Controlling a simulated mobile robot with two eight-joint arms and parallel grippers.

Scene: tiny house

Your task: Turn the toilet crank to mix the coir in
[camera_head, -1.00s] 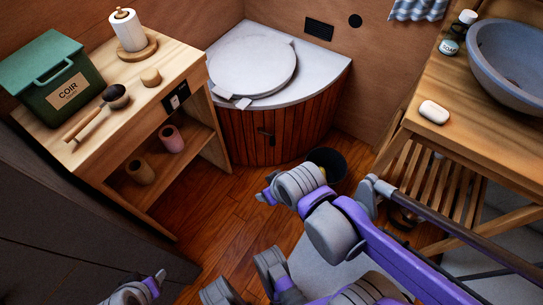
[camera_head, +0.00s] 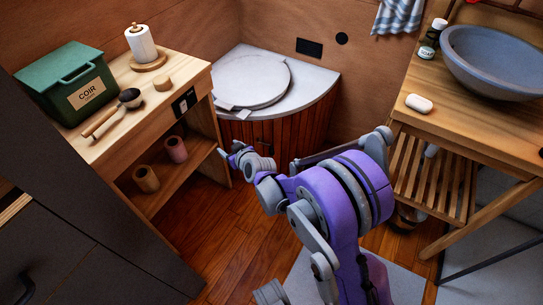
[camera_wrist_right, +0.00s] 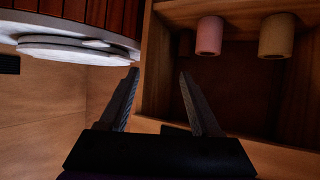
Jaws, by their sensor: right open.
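The toilet is a quarter-round box with dark reddish wood slats (camera_head: 312,130), a pale top and a round grey lid (camera_head: 250,82) lying shut on it. I cannot clearly make out the crank on its front, which is dark and close behind my arm. My right gripper (camera_head: 228,155) is low in front of the toilet's left end, beside the shelf unit. In the right wrist view its two fingers (camera_wrist_right: 158,80) are apart with nothing between them. The inverted toilet front (camera_wrist_right: 85,12) shows at upper left there. The green coir bin (camera_head: 68,85) is closed on the shelf unit. My left gripper is out of view.
The wooden shelf unit (camera_head: 205,95) at left holds a paper roll (camera_head: 140,42), a scoop (camera_head: 128,98), a pink roll (camera_head: 175,149) and a tan roll (camera_head: 146,179). A washstand with a basin (camera_head: 500,60) and soap (camera_head: 418,103) stands right. Floor shows between them.

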